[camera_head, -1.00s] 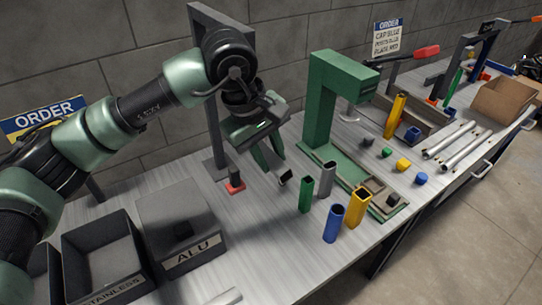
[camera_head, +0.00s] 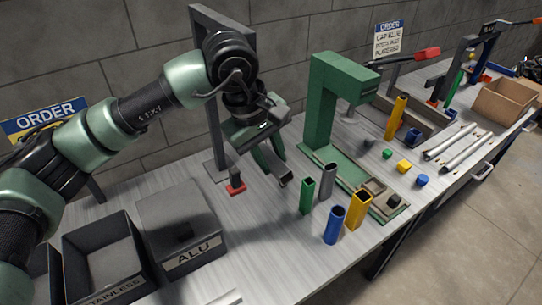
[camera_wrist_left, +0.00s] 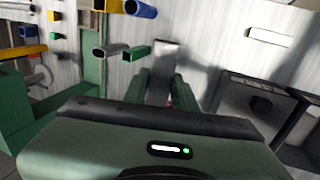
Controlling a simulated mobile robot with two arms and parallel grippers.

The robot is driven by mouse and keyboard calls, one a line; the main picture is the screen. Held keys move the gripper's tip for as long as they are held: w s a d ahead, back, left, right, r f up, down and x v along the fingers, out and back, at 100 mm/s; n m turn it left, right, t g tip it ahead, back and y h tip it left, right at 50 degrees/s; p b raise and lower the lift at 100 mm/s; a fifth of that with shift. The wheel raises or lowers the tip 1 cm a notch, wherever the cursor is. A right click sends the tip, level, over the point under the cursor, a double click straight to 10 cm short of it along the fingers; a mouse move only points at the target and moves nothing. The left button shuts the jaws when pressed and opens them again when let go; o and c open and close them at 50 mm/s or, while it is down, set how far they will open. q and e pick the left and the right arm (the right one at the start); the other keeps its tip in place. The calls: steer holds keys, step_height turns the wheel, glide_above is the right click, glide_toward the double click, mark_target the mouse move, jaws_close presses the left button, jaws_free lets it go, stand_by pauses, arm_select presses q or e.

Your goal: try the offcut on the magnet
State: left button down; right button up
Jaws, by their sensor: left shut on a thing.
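My left gripper (camera_head: 274,168) hangs over the bench, shut on a short grey offcut (camera_head: 284,181). In the left wrist view the offcut (camera_wrist_left: 167,58) sticks out pale between the two green fingers (camera_wrist_left: 160,88). A dark upright block on a red base (camera_head: 236,184), which may be the magnet, stands on the bench left of the gripper. The offcut is apart from it. In the wrist view only a speck of red shows between the fingers. My right gripper is not in view.
Green, grey, blue and yellow upright tubes (camera_head: 333,203) stand right of the gripper. A green press (camera_head: 324,105) stands behind them. Dark bins, one marked ALU (camera_head: 193,253), are at the front left. A grey frame (camera_head: 213,120) rises behind the red base.

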arm_select(q)
steer(key=shift+s+d+r+b, duration=0.1)
steer(key=shift+s+d+b, duration=0.3)
steer(key=shift+s+b, duration=0.2)
steer(key=shift+s+d+b, duration=0.4)
steer(key=shift+s+b, duration=0.15)
steer(key=shift+s, duration=0.05)
stand_by(2.4)
steer(key=shift+s+d+r+b, duration=0.2)
steer(key=shift+s+d+b, duration=0.3)
steer(key=shift+s, duration=0.15)
steer(key=shift+s+d+r+b, duration=0.2)
steer(key=shift+s+d+b, duration=0.2)
steer(key=shift+s, duration=0.25)
stand_by(3.1)
